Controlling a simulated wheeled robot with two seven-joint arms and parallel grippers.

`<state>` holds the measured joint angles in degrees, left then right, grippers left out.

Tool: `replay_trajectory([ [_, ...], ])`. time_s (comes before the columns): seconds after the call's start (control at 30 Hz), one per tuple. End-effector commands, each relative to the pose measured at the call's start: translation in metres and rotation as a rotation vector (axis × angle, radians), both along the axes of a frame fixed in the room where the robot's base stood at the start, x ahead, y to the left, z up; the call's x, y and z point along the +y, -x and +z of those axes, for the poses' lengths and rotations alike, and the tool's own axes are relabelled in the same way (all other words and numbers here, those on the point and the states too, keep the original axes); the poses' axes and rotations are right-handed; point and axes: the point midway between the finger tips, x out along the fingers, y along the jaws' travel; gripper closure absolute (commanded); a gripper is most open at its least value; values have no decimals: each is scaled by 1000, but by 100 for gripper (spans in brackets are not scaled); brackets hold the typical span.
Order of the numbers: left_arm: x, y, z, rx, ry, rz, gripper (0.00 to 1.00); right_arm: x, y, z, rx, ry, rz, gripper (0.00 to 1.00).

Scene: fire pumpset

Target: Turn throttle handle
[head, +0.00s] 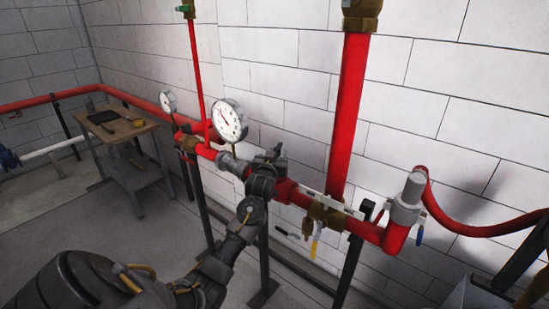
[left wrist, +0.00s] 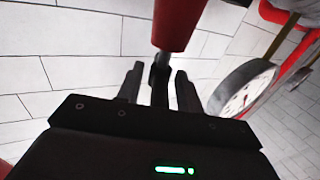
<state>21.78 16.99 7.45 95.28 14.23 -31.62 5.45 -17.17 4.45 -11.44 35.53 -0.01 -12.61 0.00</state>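My left gripper (head: 272,156) reaches to the red pipe run in the head view, in front of the pipe just right of the large gauge. In the left wrist view its two dark fingers (left wrist: 159,88) stand apart. A dark narrow bar (left wrist: 159,85), which looks like the throttle handle, is between them below a red pipe part (left wrist: 178,22). Gaps show on both sides of the bar, so the fingers do not appear closed on it. In the head view the gripper hides this handle, and I cannot make out its angle. My right gripper is not in view.
A large white gauge (head: 230,120) stands close left of the gripper; a smaller gauge (head: 168,102) is farther back. A yellow lever (head: 315,247) and a blue lever (head: 420,235) hang from the pipe at right. A wooden-topped table (head: 122,131) stands at the back left.

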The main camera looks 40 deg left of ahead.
Motion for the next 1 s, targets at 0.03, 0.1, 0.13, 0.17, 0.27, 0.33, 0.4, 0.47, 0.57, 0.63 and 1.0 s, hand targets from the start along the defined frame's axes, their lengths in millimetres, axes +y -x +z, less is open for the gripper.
replay_trajectory([
  [0.03, -2, 3, -2, 1, 0, -1, 64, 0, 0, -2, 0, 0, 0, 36],
  [0.1, -5, 9, -3, 1, 0, -1, 64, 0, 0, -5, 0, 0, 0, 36],
  [0.13, -7, 13, -3, 0, 0, -1, 64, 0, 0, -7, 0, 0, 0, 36],
  [0.17, -9, 17, -4, -1, 0, -1, 64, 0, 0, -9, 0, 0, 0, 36],
  [0.27, -18, 34, -5, -1, 0, -2, 64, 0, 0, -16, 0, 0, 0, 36],
  [0.33, -24, 47, -5, -1, 3, -2, 64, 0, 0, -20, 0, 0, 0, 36],
  [0.4, -30, 59, -4, -1, 2, -2, 64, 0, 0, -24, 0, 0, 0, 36],
  [0.47, -34, 69, -3, -3, 1, -1, 64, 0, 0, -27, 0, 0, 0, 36],
  [0.57, -41, 82, -2, -2, 1, -1, 64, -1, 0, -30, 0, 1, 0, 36],
  [0.63, -44, 88, -2, -1, 2, 0, 64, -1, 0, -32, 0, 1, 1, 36],
  [1.0, -47, 96, 0, 0, 1, 0, 64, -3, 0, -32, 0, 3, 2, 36],
])
